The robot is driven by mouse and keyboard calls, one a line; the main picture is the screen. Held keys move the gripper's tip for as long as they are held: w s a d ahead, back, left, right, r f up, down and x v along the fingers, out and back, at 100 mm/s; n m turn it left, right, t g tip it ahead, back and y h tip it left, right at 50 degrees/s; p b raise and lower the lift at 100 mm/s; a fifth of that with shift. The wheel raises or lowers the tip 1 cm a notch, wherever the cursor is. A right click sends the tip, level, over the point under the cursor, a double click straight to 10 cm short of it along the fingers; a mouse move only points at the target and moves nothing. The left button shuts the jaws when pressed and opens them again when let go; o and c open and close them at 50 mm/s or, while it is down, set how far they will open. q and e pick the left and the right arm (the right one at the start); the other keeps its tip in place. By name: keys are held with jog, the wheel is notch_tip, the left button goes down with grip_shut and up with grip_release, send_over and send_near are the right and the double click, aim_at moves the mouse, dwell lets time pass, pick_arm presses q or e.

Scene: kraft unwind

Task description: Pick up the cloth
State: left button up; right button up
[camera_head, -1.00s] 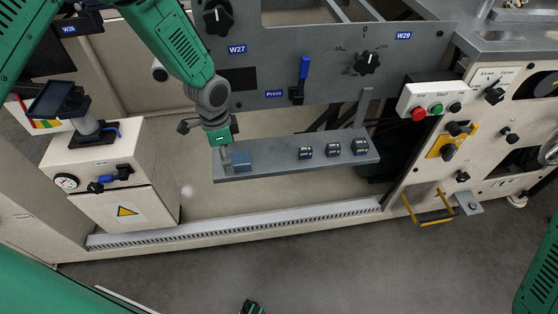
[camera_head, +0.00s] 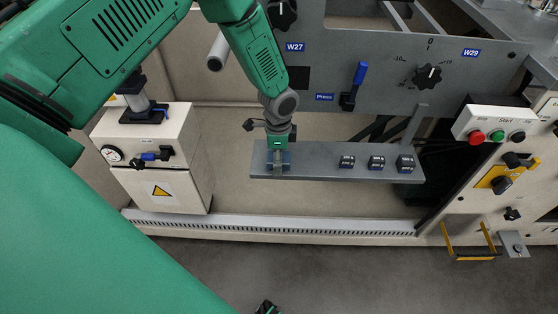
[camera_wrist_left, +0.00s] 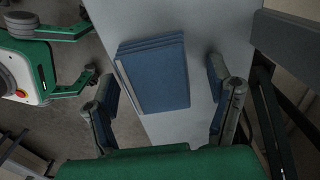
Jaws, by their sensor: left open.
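The cloth (camera_wrist_left: 158,78) is a blue folded stack with a pale strip along its left edge. It lies flat on the grey shelf (camera_head: 335,173), near the shelf's left end. My left gripper (camera_head: 279,167) points down over that end and hides most of the cloth in the head view. In the left wrist view, the gripper (camera_wrist_left: 163,82) is open, with one finger on each side of the cloth and a gap to each. The cloth is not gripped. I cannot tell the fingertips' exact height above the shelf.
Several small dark blocks (camera_head: 376,162) stand along the shelf to the right. Above are a panel with a blue-handled lever (camera_head: 358,80) and a black knob (camera_head: 428,76). A white cabinet (camera_head: 155,150) with a gauge stands left. A button box (camera_head: 497,124) is at right.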

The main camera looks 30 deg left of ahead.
pick_arm(q)
jog(key=c, duration=1.1)
jog(key=shift+c, duration=0.2)
jog(key=shift+r, duration=0.15)
